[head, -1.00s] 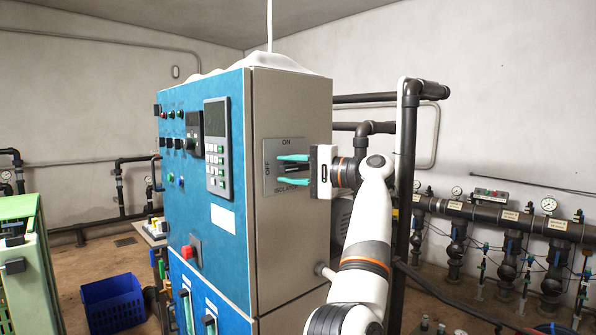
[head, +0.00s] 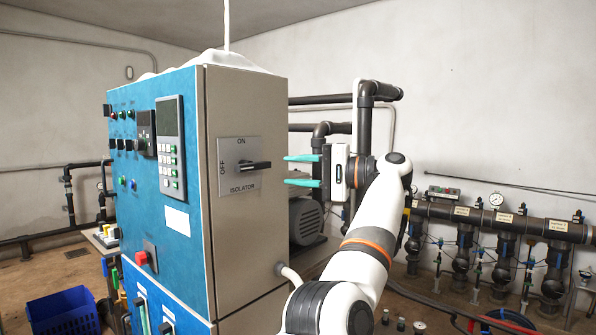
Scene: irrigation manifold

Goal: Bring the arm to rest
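The plate is on the grey side of the blue control cabinet (head: 153,215). Its black isolator handle (head: 254,165) lies horizontal, with ON marked above, OFF at the left and ISOLATOR below. The fingers are apart from the handle.
A grey motor (head: 306,222) and dark pipes (head: 366,125) stand behind the gripper. A manifold with gauges and valves (head: 500,222) runs along the right wall. A blue crate (head: 64,312) is on the floor at the lower left.

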